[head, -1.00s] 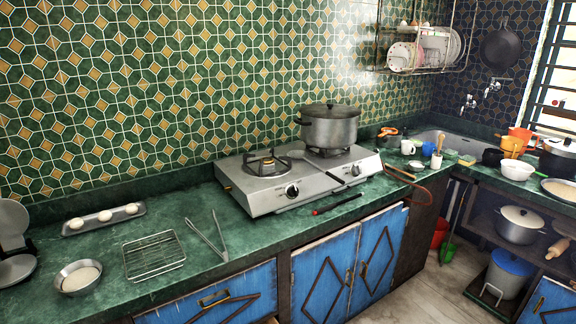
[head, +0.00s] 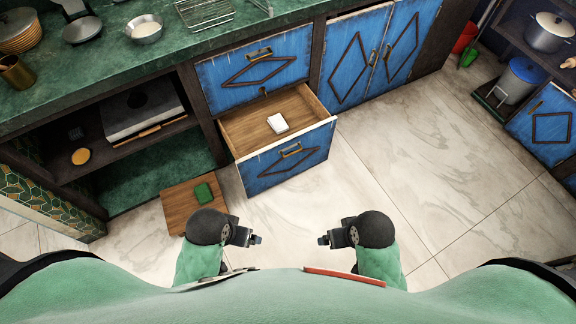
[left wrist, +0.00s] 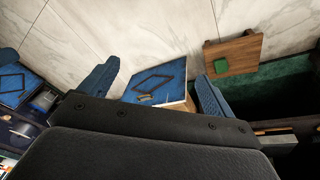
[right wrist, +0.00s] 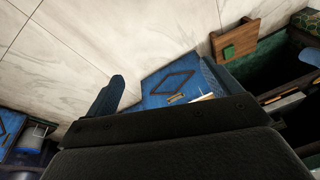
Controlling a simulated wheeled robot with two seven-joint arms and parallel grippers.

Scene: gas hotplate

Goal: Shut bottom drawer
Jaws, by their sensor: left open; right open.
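The bottom drawer (head: 288,168) stands pulled open below a shut upper drawer (head: 255,70). It has a blue front with a dark diamond frame and a brass handle (head: 290,150). A small white block (head: 278,123) lies inside on its wooden floor. My left gripper (head: 258,240) and right gripper (head: 322,240) are both open and empty, apart from the drawer, on my side of its front. The drawer front also shows between the fingers in the left wrist view (left wrist: 158,82) and in the right wrist view (right wrist: 172,82).
An open shelf (head: 150,150) is at the left. Blue cupboard doors (head: 375,50) are shut at the right. The tiled floor (head: 400,180) right of the drawer is clear.

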